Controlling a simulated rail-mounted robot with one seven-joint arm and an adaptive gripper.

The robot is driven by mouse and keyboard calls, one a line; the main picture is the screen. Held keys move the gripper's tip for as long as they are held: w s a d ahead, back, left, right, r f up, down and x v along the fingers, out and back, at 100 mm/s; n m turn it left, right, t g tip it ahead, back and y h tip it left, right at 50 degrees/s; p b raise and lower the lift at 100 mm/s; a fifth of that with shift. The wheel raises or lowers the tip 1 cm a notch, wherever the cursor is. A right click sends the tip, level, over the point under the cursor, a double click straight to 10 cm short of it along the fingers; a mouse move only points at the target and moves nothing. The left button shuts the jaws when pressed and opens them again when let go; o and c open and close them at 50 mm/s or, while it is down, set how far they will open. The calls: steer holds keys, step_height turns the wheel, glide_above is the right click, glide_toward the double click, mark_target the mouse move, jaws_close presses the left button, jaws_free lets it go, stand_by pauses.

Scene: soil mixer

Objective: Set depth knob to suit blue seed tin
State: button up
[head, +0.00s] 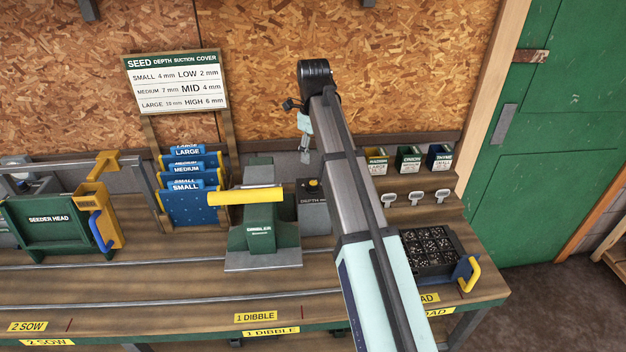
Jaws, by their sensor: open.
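The depth knob is a small yellow and black part (313,184) on a dark box marked "DEPTH" (313,200), right of the green dibbler (260,235). My arm covers the box's right side, and the knob's setting is too small to read. The blue seed tin (440,158) stands rightmost of three tins on the back shelf; its name looks like "THYME", with smaller print unreadable. My gripper (305,155) points down, open and empty, above and behind the depth box, apart from it. A sign (176,82) lists small 4 mm, medium 7 mm, large 10 mm depth.
Yellow (376,162) and green (409,160) tins stand left of the blue one, with several scoops below. The dibbler's yellow handle (245,195) reaches left near blue plates (187,203). A black seed tray (432,255) sits right of my arm. The bench front is mostly clear.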

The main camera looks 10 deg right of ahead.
mark_target(313, 183)
step_height(313, 183, down, 11)
steer(key=shift+r+p, duration=0.1)
steer(key=shift+p, duration=1.05)
jaws_close()
